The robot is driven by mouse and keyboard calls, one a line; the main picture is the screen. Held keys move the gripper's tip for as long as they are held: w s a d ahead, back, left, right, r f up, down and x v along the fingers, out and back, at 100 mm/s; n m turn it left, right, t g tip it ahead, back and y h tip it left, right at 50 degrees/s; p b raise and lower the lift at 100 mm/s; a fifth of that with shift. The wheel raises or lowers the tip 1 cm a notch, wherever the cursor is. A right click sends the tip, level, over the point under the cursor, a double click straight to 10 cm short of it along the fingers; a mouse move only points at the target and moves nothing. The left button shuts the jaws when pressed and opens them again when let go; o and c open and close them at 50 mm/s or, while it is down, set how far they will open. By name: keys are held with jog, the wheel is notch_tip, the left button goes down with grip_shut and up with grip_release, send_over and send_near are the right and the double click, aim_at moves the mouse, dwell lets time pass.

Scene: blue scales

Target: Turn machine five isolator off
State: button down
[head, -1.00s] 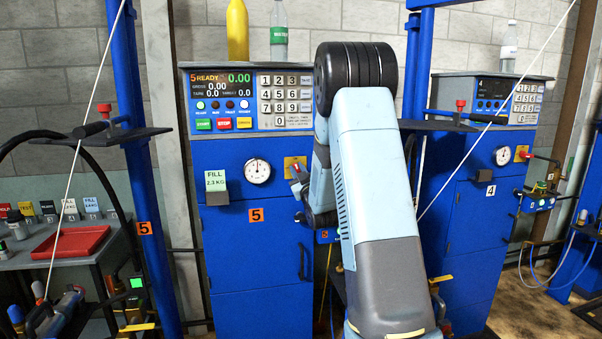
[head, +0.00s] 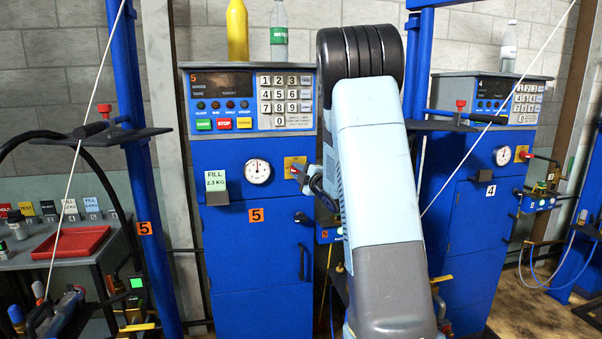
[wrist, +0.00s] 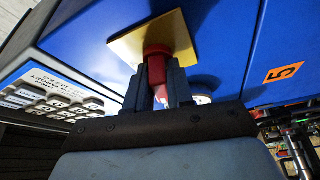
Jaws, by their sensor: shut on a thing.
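Machine five is the blue cabinet (head: 255,270) with an orange 5 label. Its isolator is a red handle (wrist: 157,50) on a yellow plate (wrist: 125,45), right of the round gauge. In the head view the yellow plate (head: 290,162) shows beside my arm, which hides part of that area. My gripper (wrist: 157,78) is shut on the red handle, with one dark finger on each side of it. The display (head: 222,84) of machine five is dark apart from a red 5, and its small lamps look unlit.
A yellow bottle (head: 237,32) and a clear bottle (head: 279,38) stand on top of machine five. A "FILL 2.3 KG" card (head: 215,182) sits left of the gauge (head: 257,171). Machine four (head: 475,210) stands at the right. A red tray (head: 70,243) lies on the left bench.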

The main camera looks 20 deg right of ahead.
jog(key=shift+a+f+n+g, duration=0.15)
jog(key=shift+n+g, duration=0.2)
jog(key=shift+n, duration=0.4)
jog(key=shift+f+n+g, duration=0.15)
jog(key=shift+n+g, duration=0.2)
jog(key=shift+n, duration=0.4)
jog(key=shift+s, duration=0.1)
jog(key=c, duration=1.1)
grip_release()
jog(key=shift+r, duration=0.1)
jog(key=shift+s+d+r, duration=0.1)
jog(key=shift+s+d, duration=0.1)
jog(key=shift+s, duration=0.15)
jog(key=s, duration=0.4)
jog(key=s+d, duration=0.1)
jog(key=s, duration=0.3)
jog(key=s+d, duration=0.1)
jog(key=s, duration=0.3)
jog(key=shift+s+d, duration=0.15)
jog(key=shift+s, duration=0.2)
